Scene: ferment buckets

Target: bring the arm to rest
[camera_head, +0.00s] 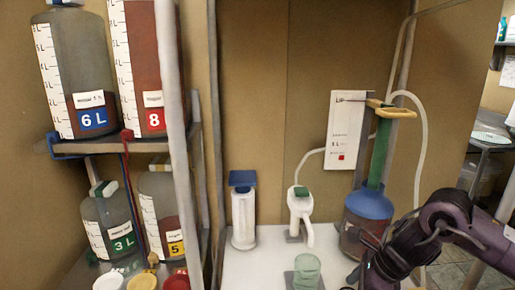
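My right arm (450,228) comes in from the right edge, dark purple-grey and bent. Its gripper (364,273) is low at the bottom right, close in front of the blue-topped bottle (368,205). The fingers are small and dark there, so I cannot tell whether they are open or shut, or whether they touch the bottle. My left arm and gripper are not in view.
A white counter (262,268) carries a blue-capped white cylinder (243,215), a white spouted dispenser (301,210) and a green cup (307,270). A shelf post (171,110) and labelled buckets (80,75) stand left. A pale hose (422,130) hangs above the bottle.

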